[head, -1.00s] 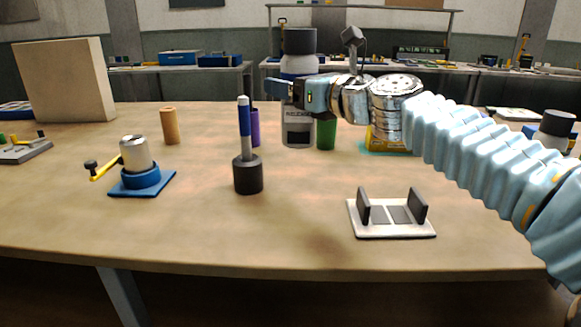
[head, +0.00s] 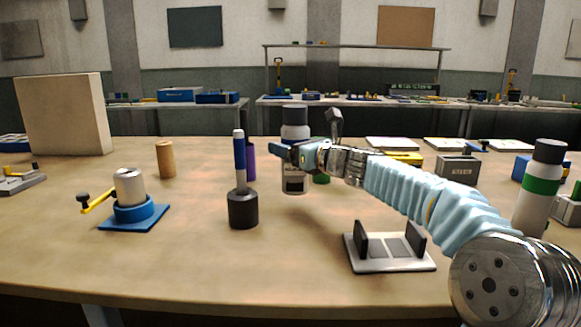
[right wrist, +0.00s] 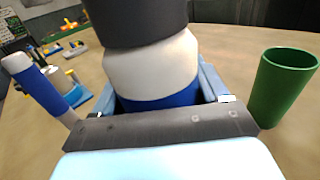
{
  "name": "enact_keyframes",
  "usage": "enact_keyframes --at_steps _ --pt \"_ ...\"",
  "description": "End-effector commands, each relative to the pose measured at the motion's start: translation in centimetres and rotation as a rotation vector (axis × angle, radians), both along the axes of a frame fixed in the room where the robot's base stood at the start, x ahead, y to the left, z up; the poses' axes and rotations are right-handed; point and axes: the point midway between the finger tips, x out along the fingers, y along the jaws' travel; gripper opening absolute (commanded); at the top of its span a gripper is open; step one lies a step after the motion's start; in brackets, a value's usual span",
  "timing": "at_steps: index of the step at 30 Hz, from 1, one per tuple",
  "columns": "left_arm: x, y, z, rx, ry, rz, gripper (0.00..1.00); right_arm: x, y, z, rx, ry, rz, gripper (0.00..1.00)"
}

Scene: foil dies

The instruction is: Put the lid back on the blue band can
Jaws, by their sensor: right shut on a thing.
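The blue band can (head: 294,131) has a dark grey cap (head: 295,114) on top, pale shoulders and a blue band. My right gripper (head: 290,153) is shut on it, across the band. In the right wrist view the can's blue band (right wrist: 158,97) lies between the two fingers, with the dark cap (right wrist: 135,18) above it. The can looks upright. My gripper hides its middle in the head view. A grey part with a dark patch shows below; I cannot tell if it is the can's lower body or a separate box. My left gripper is out of view.
A green cup (right wrist: 283,88) stands close right of the can. A blue-and-white rod (head: 239,160) stands left in a black base (head: 243,209). A two-walled stand (head: 389,252) is in front. A green-banded can (head: 541,186) stands right. The front left table is clear.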

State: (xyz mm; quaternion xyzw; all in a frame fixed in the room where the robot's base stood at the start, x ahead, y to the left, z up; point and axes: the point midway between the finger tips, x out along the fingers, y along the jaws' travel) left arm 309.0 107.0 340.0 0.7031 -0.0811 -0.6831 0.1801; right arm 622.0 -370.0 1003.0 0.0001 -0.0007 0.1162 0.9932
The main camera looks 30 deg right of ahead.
Motion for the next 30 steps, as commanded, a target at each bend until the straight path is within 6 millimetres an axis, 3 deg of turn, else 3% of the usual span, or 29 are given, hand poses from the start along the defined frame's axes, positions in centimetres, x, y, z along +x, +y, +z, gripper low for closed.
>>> enact_keyframes --at_steps 10,19,30 --pt "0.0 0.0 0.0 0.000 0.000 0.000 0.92 0.2 -0.1 -0.1 0.000 -0.002 0.001 0.11" --pt "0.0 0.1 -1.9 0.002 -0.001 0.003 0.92 0.8 -0.5 -3.8 0.002 -0.001 0.001 0.11" --pt "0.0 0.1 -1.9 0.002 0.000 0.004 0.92 0.8 -0.5 -4.1 0.001 -0.003 0.001 0.11"
